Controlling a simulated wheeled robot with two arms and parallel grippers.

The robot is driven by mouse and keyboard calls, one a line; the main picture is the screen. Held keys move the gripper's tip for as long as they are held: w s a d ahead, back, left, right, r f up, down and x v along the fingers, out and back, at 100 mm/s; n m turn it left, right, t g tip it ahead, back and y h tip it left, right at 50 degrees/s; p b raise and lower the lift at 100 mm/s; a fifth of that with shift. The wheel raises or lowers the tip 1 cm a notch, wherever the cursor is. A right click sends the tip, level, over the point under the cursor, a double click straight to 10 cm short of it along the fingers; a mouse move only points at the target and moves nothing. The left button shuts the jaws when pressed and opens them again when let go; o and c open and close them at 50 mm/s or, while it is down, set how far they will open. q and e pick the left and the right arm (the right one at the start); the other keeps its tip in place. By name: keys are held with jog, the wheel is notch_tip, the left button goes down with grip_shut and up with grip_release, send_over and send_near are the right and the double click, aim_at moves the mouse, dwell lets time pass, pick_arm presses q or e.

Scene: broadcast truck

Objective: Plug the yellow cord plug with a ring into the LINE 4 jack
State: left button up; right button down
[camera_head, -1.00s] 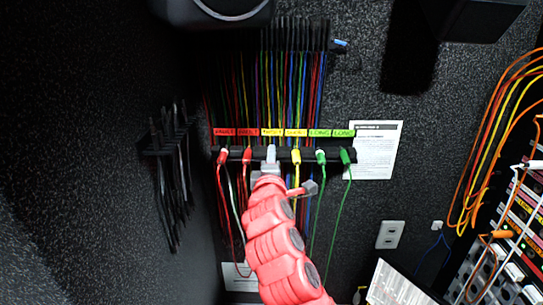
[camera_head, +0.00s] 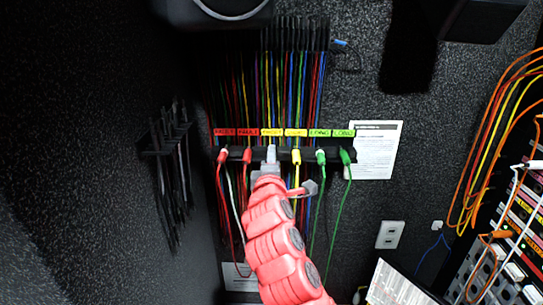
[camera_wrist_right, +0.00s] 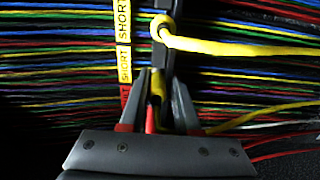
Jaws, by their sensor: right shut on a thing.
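My right gripper (camera_head: 271,160) is at the cord rack (camera_head: 333,154) on the back wall, at the left of the two slots under the yellow labels. In the right wrist view, the gripper (camera_wrist_right: 160,84) is shut on a yellow cord plug (camera_wrist_right: 157,88), which is mostly hidden between the fingers. A second yellow plug (camera_head: 296,157) hangs just to the right; it also shows in the wrist view (camera_wrist_right: 162,27). I cannot tell which plug has the ring. A jack panel (camera_head: 515,215) is at the right edge; I cannot read which jack is LINE 4. My left gripper is not in view.
Red plugs (camera_head: 247,156) hang left of the gripper and green plugs (camera_head: 345,157) to the right. Yellow SHORT labels (camera_wrist_right: 124,62) run along the rack. Orange cords (camera_head: 487,130) hang by the jack panel. Dark cords (camera_head: 170,170) hang on the left wall.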

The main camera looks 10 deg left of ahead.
jog(key=c, duration=0.7)
grip_release()
jog(key=shift+r, duration=0.7)
jog(key=shift+c, duration=0.2)
jog(key=o, duration=0.7)
jog(key=shift+f, duration=0.3)
jog(key=shift+o, duration=0.2)
jog(key=shift+f, duration=0.1)
jog(key=shift+s+d+f+b, duration=0.15)
jog(key=shift+s+b, duration=0.2)
jog(key=shift+b, duration=0.05)
jog(key=b+v, duration=0.9)
jog(key=v, duration=0.7)
jog(key=shift+s, duration=0.35)
